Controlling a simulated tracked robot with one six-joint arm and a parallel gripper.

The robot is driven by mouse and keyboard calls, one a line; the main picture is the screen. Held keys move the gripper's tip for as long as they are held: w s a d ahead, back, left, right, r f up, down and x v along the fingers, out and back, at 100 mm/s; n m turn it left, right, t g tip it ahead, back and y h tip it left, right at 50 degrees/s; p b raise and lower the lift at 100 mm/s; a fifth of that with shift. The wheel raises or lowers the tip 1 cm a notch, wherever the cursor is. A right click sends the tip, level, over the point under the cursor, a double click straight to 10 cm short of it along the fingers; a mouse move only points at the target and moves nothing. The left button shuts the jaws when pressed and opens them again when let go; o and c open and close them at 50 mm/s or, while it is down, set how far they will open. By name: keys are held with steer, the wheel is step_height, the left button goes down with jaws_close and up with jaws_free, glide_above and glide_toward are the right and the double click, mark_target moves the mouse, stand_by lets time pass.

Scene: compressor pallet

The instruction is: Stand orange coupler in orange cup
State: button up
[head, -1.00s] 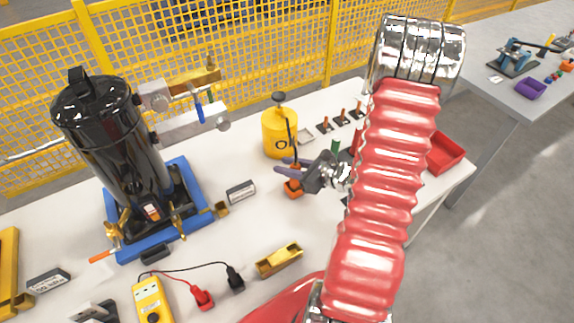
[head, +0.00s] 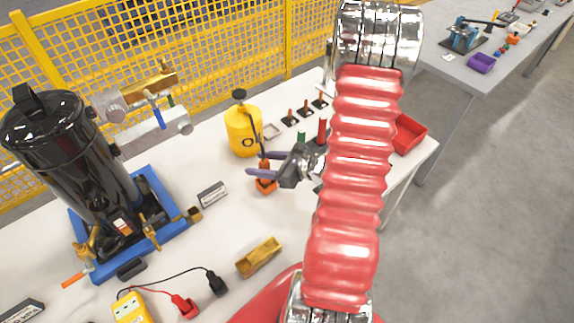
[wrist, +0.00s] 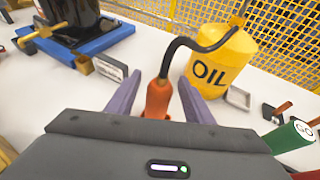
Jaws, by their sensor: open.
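The orange coupler (head: 264,170) stands upright with its lower end in or at the orange cup (head: 266,186) on the white table. In the wrist view the coupler (wrist: 158,99) sits between my two purple fingers, with gaps visible on both sides. A dark hose runs to its top. My gripper (head: 256,163) is open around the coupler; it also shows in the wrist view (wrist: 157,98).
A yellow oil can (head: 243,132) stands just behind. A grey labelled block (head: 212,195) and a brass tray (head: 259,257) lie nearby. A black tank on a blue base (head: 165,235) is at left. A red bin (head: 408,135) is at right.

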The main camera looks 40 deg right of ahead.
steer(key=v, duration=1.1)
steer(key=shift+s+d, duration=0.2)
steer(key=shift+s, duration=0.15)
stand_by(0.6)
steer(key=s+a+r+n+g, duration=0.2)
steer(key=s+a+n+g, duration=0.75)
steer(key=n, duration=0.65)
steer(key=w+a+r+n+t+h, duration=0.1)
steer(key=w+a+r+n+h, duration=0.1)
steer(key=a+r+n, duration=0.5)
steer(key=w+a+r+n+t+h, duration=0.1)
steer(key=w+a+r+n+h, duration=0.1)
steer(key=a+r+n, duration=0.6)
step_height(320, 180, up, 3)
steer(key=shift+w+r+n+h, duration=0.2)
steer(key=shift+w+n+h, duration=0.1)
steer(key=shift+n+h, duration=0.1)
